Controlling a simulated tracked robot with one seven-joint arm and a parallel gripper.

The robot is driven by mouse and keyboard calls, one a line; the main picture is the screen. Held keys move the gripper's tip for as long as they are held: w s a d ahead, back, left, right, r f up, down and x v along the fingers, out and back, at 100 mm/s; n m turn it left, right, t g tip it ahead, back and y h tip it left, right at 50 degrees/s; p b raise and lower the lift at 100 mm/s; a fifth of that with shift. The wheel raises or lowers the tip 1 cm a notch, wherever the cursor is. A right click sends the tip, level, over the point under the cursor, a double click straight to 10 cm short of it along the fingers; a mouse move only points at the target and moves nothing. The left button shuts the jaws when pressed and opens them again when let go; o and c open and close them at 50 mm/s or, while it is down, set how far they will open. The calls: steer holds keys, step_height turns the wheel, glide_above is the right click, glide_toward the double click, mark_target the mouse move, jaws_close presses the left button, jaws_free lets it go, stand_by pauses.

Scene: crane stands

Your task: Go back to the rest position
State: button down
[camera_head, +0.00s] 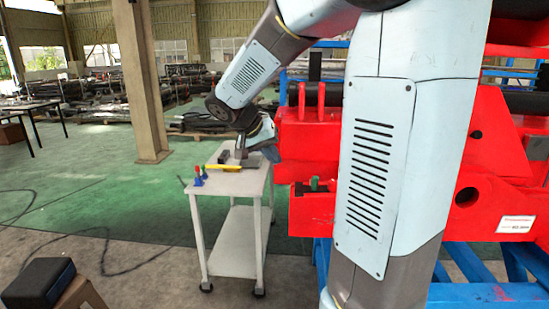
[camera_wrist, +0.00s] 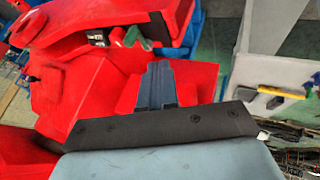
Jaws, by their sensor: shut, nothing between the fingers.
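My arm crosses the head view in front of the red crane stand (camera_head: 312,135) and bends down above the white cart (camera_head: 240,182). My wrist shows just left of the red stand, above the cart's right side. My gripper's fingers cannot be made out clearly in the head view. In the wrist view my gripper (camera_wrist: 158,68) shows as dark grey fingers, shut and empty. They lie in front of the red stand in that picture. Whether they touch it cannot be told.
The cart carries a yellow-handled tool (camera_head: 222,167) and blue-and-red items (camera_head: 199,177). In the wrist view, a yellow-and-black tool (camera_wrist: 280,92) lies on the cart. A concrete pillar (camera_head: 142,80) stands behind, left. A black case (camera_head: 40,282) is at front left. Green floor left of the cart is open.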

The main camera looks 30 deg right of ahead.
steer(key=s+a+r+n+t+y, duration=0.1)
steer(key=s+a+n+t+y, duration=0.1)
steer(key=s, duration=0.8)
steer(key=s+a+r+n+t+y, duration=0.1)
steer(key=s+a+n+y, duration=0.4)
steer(key=s, duration=0.5)
steer(key=shift+s+a+t, duration=0.15)
steer(key=shift+a+t, duration=0.55)
steer(key=shift+a, duration=0.35)
steer(key=shift+d, duration=0.1)
